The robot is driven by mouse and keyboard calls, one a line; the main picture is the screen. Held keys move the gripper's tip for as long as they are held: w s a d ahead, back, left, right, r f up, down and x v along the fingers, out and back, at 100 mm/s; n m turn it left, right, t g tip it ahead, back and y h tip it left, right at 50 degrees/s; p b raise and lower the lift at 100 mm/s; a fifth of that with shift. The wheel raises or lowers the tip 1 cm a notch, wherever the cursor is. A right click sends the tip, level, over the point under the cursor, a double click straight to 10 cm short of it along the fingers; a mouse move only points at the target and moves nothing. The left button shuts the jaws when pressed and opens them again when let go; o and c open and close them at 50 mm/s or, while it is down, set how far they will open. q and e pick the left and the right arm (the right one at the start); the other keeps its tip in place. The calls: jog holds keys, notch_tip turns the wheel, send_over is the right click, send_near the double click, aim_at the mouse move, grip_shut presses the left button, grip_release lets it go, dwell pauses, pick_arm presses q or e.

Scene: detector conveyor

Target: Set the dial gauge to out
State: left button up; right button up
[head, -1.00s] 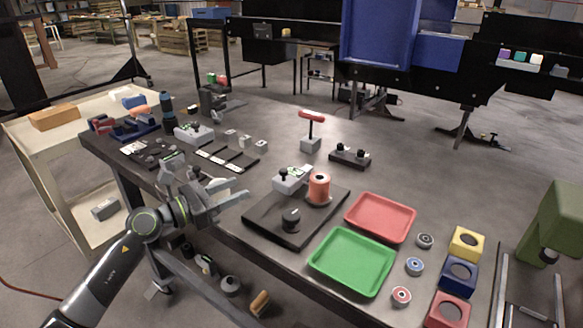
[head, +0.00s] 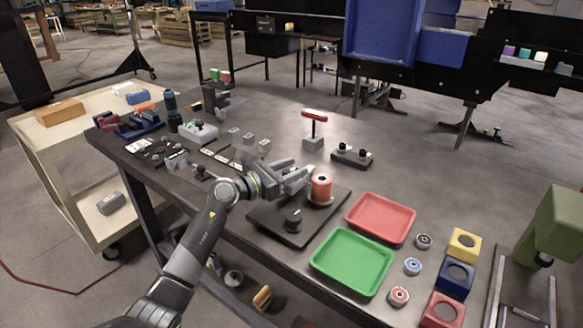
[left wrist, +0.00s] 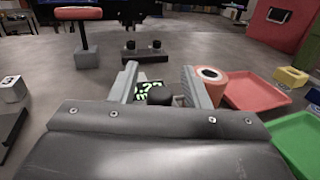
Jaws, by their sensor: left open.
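The dial gauge shows in the left wrist view as a black rounded knob (left wrist: 159,94) in front of a small dark display with bright green marks (left wrist: 146,88). It lies between the fingers of my left gripper (left wrist: 160,82), which is open. I cannot read the display or tell the dial's setting. In the head view my left gripper (head: 300,178) is over the dark base board (head: 263,218), beside the orange spool, and hides most or all of the gauge. I cannot tell whether the fingers touch the knob. My right gripper is not in view.
The orange spool (head: 320,187) stands just right of my left gripper. A black round knob (head: 293,219) sits nearer on the board. Red (head: 381,216) and green (head: 352,262) trays lie to the right. A red T-handle (head: 314,115) stands on a block behind.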

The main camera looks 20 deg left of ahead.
pick_arm(q)
jog(key=shift+w, duration=0.1)
jog(key=shift+c, duration=0.4)
grip_shut()
jog(key=h+b, duration=0.1)
jog(key=b, duration=0.2)
jog(key=a+m+g+b, duration=0.1)
jog(key=b, duration=0.1)
jog(key=m+g+h+b, duration=0.1)
jog(key=b, duration=0.2)
jog(key=shift+w+a+f+h+b, duration=0.3)
jog(key=shift+w+a+b, duration=0.05)
jog(key=shift+w, duration=0.05)
jog(key=shift+a+r+m+g+h+b, duration=0.2)
jog(key=shift+m+g+h+b, duration=0.15)
jog(key=shift+g+b, duration=0.35)
jog(key=shift+w, duration=0.1)
jog(key=shift+r, duration=0.1)
jog(key=shift+o, duration=0.4)
grip_release()
